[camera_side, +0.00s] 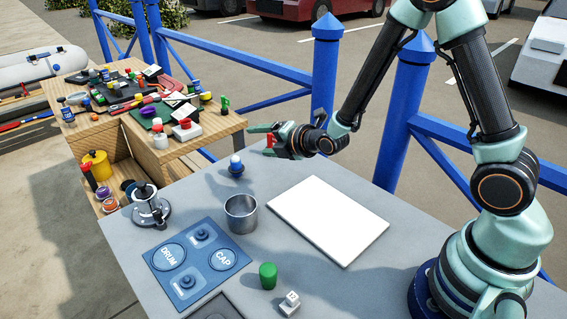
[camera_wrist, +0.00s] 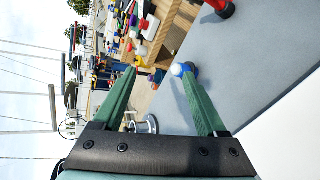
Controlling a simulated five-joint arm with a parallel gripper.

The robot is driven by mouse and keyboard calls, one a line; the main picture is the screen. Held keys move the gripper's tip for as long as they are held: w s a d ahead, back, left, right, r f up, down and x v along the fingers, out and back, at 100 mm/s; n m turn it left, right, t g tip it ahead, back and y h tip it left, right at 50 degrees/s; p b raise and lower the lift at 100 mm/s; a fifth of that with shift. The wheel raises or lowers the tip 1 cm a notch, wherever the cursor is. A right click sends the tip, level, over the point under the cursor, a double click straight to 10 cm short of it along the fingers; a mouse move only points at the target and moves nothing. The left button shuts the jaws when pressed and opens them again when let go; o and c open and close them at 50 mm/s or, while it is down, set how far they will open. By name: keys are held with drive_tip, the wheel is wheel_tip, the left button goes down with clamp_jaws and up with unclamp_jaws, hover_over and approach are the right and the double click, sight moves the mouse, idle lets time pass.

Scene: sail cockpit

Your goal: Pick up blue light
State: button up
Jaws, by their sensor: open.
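No contact with the light is visible.
A metal cup (camera_side: 241,213) stands just in front of the light. A winch (camera_side: 151,205), a blue DRUM and CAP panel (camera_side: 198,264), a white board (camera_side: 330,220) and a green piece (camera_side: 268,275) lie around. A red object (camera_wrist: 220,8) shows in the wrist view. A cluttered wooden bench (camera_side: 190,148) is behind.

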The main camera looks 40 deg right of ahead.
sight(239, 162)
drive_tip(key=f+n, duration=0.2)
drive_tip(key=f+n+t, duration=0.1)
drive_tip(key=n, duration=0.1)
drive_tip(key=s+f+n+t, duration=0.1)
drive_tip(key=f+n, duration=0.1)
drive_tip(key=shift+a+f, duration=0.3)
drive_tip(key=shift+a, duration=0.05)
drive_tip(key=s+f+n, duration=0.1)
drive_tip(key=n, duration=0.1)
drive_tip(key=s+f+n+t, duration=0.1)
drive_tip(key=n, duration=0.1)
drive_tip(key=shift+s+a+f+n+t+y, duration=0.15)
drive_tip(key=shift+s+f+n+t+y, duration=0.15)
drive_tip(key=shift+s+f, duration=0.1)
drive_tip(key=shift+s+f+n+t, duration=0.2)
drive_tip(key=shift+s+n+t, duration=0.15)
drive_tip(key=shift+n, duration=0.25)
drive_tip(key=shift+w+a+f, duration=0.1)
drive_tip(key=shift+w+a, duration=0.1)
drive_tip(key=shift+w, duration=1.75)
drive_tip(key=shift+w+a+f, duration=0.15)
drive_tip(key=shift+w+a, duration=0.05)
drive_tip(key=shift+w, duration=1.8)
drive_tip(key=shift+w+a+f, duration=0.1)
drive_tip(key=shift+w+a, duration=0.1)
drive_tip(key=shift+w, duration=1.75)
clamp_jaws()
